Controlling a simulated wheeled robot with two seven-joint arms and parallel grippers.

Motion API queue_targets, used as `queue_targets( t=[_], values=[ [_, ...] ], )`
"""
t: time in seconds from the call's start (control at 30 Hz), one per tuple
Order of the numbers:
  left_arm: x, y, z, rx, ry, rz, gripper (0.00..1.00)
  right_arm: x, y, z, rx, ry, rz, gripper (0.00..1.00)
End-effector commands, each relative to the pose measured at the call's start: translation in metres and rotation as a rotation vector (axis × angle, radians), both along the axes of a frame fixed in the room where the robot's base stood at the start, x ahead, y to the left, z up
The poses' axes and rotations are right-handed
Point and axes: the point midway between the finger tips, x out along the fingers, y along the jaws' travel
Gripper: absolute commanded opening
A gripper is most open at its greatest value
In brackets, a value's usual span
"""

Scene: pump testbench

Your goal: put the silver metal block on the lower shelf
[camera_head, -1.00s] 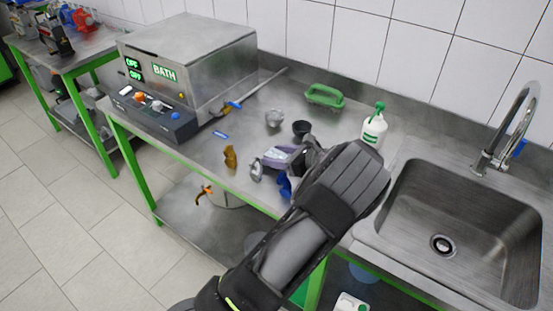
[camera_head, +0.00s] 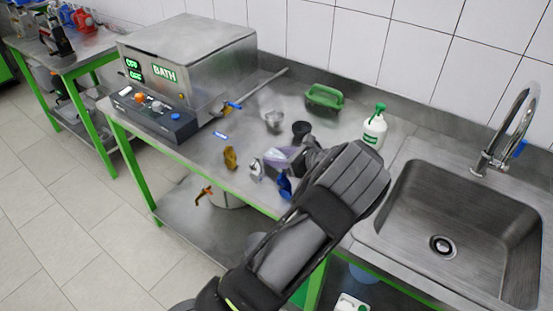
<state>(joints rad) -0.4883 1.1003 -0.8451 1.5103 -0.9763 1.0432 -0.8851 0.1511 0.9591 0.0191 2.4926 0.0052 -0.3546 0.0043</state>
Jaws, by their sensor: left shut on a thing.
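My left gripper (camera_head: 306,157) is over the front part of the steel table, largely hidden behind my own wrist. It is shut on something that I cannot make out. A small silvery piece (camera_head: 257,170) is left of the gripper, near the table's front edge; I cannot tell whether it is the silver metal block. A purple-grey thing (camera_head: 277,157) lies between it and the gripper. A blue piece (camera_head: 284,185) is just below the gripper. The lower shelf (camera_head: 212,236) shows under the table, its right part hidden by my arm. My right gripper is out of view.
A brass-coloured piece (camera_head: 230,158), a grey cup-like thing (camera_head: 274,121) and a black cup (camera_head: 301,130) stand on the table. Behind are a green container (camera_head: 324,98) and a white bottle (camera_head: 374,130). The bath (camera_head: 188,68) is left, the sink (camera_head: 455,225) right. A pot (camera_head: 229,199) stands on the shelf.

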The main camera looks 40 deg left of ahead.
Motion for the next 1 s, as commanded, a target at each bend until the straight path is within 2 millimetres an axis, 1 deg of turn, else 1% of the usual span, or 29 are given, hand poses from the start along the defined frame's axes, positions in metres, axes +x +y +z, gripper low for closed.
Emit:
queue_targets(
  t=[0.17, 0.27, 0.37, 0.6, 0.7, 0.83, 1.0],
  values=[
    [0.0, 0.0, 0.004, 0.0, -0.002, 0.0, 0.0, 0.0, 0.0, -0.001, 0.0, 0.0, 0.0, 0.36],
    [0.001, 0.0, 0.014, 0.0, -0.004, 0.001, 0.0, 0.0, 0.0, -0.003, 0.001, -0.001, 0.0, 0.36],
    [0.001, 0.0, 0.029, -0.002, -0.005, 0.0, 0.0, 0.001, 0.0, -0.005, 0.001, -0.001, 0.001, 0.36],
    [0.0, 0.0, 0.076, -0.002, -0.005, 0.0, 0.0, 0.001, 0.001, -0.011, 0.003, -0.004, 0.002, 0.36],
    [0.001, 0.0, 0.091, -0.001, -0.004, -0.001, 0.0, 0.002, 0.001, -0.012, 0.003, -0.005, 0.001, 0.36],
    [0.0, 0.0, 0.1, 0.0, -0.002, 0.0, 0.0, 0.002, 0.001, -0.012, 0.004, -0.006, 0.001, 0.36],
    [0.0, 0.0, 0.101, 0.001, 0.0, 0.0, 0.0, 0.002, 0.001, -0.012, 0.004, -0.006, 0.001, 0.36]
  ],
)
